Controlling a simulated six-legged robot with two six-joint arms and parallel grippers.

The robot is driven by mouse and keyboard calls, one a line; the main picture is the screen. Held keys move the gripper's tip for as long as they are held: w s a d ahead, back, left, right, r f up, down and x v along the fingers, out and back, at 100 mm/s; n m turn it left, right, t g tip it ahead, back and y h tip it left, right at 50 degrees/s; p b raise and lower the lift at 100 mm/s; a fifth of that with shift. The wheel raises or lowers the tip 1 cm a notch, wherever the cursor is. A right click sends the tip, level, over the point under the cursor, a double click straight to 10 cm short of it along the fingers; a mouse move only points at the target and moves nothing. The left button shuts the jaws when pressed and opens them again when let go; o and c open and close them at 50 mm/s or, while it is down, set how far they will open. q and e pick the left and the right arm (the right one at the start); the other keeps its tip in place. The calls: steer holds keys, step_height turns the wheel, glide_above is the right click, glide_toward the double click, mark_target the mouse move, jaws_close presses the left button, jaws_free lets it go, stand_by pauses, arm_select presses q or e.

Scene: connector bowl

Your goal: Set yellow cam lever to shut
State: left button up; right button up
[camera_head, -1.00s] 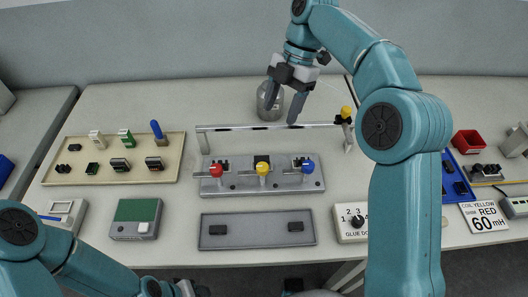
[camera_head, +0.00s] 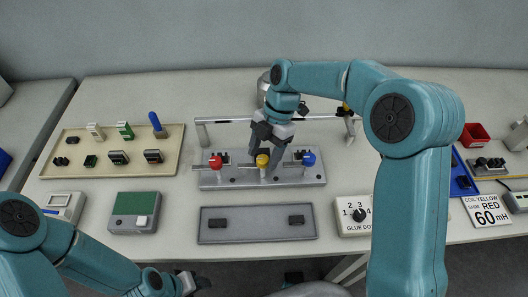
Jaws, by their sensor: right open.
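The yellow cam lever (camera_head: 262,160) has a round yellow knob and stands in the middle of a grey fixture plate (camera_head: 318,181). A red-knobbed lever (camera_head: 215,162) is to its left and a blue-knobbed lever (camera_head: 309,158) to its right. My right gripper (camera_head: 261,150) is open, pointing down, directly over the yellow lever. Its fingers hide part of that lever's base, and I cannot tell whether they touch the knob. My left gripper (camera_head: 190,283) is low at the bottom edge, away from the levers, and its fingers are not clear.
A horizontal rail (camera_head: 225,120) runs behind the levers, close to my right gripper. A beige tray (camera_head: 75,142) of connectors stands left. A grey tray (camera_head: 257,233) lies in front, with a green-topped box (camera_head: 135,208) and a white dial box (camera_head: 351,228) beside it.

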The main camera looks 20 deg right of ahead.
steer(key=shift+f, duration=0.2)
steer(key=shift+s, duration=0.2)
steer(key=shift+w, duration=0.15)
steer(key=c, duration=1)
